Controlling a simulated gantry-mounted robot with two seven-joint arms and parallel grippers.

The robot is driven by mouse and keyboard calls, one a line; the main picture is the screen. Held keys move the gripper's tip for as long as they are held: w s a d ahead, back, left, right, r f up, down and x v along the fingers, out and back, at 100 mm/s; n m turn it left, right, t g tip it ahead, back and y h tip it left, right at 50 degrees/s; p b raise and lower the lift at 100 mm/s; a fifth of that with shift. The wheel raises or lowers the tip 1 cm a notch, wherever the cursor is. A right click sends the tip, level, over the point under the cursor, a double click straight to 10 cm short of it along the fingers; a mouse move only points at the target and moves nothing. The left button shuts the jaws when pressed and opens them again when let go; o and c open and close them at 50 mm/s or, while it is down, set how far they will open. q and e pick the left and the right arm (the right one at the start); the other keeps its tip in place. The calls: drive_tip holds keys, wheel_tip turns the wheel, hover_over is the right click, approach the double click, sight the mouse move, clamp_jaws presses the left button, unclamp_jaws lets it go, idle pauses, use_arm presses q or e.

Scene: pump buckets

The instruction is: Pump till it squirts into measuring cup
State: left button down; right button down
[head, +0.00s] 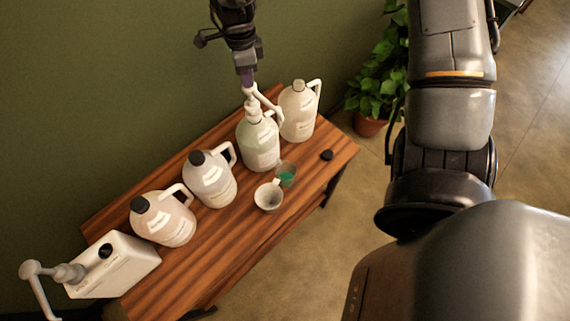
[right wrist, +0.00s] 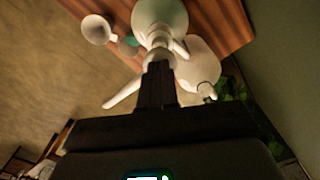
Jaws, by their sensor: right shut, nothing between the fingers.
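A pale pump bottle (head: 258,146) stands upright on the wooden table, with a white pump (head: 252,108) on top and its spout pointing right. My right gripper (head: 245,82) is shut and empty, fingertips at the top of the pump head. In the right wrist view the closed fingers (right wrist: 158,75) point at the pump, with the spout (right wrist: 124,93) out to the left; contact is hard to tell. A small clear cup (head: 287,174) with green in it stands right of the bottle. A white cup (head: 268,197) stands in front of it. My left gripper is out of view.
A jug (head: 299,111) stands close behind the pump bottle to the right. Two capped jugs, one near (head: 165,219) and one further along (head: 211,180), and a white canister (head: 116,264) line the left. A loose black cap (head: 327,155) lies near the right edge. A plant (head: 376,90) stands beyond.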

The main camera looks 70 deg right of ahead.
drive_tip(key=shift+r+p, duration=1.2)
drive_tip(key=shift+r, duration=0.65)
wheel_tip(320, 180, up, 5)
drive_tip(key=p, duration=0.4)
